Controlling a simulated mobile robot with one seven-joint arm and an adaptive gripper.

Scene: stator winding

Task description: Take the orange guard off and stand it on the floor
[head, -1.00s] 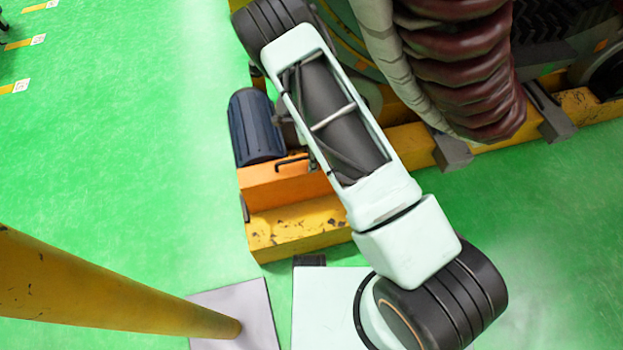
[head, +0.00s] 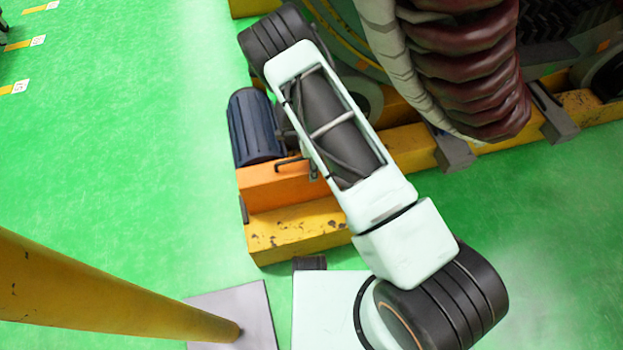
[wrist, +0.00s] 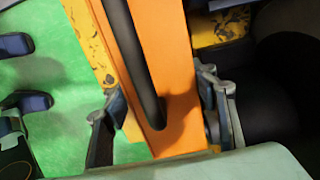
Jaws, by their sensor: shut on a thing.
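The orange guard (head: 285,187) sits against the yellow base frame beside the dark blue motor in the head view. A dark bar handle (head: 291,163) stands on it. In the wrist view the guard (wrist: 175,65) runs up the middle, with its dark handle (wrist: 137,62) along it. My gripper (wrist: 161,100) has one finger on each side of the guard and is shut on it. The exact contact at the fingertips is hard to see. In the head view my arm hides the gripper and part of the guard's right side.
A dark blue ribbed motor (head: 256,126) stands just behind the guard. The scuffed yellow base (head: 300,232) lies in front of it. A yellow post (head: 110,296) crosses the lower left. Green floor (head: 130,150) is clear on the left. Dark red coils (head: 470,75) hang at upper right.

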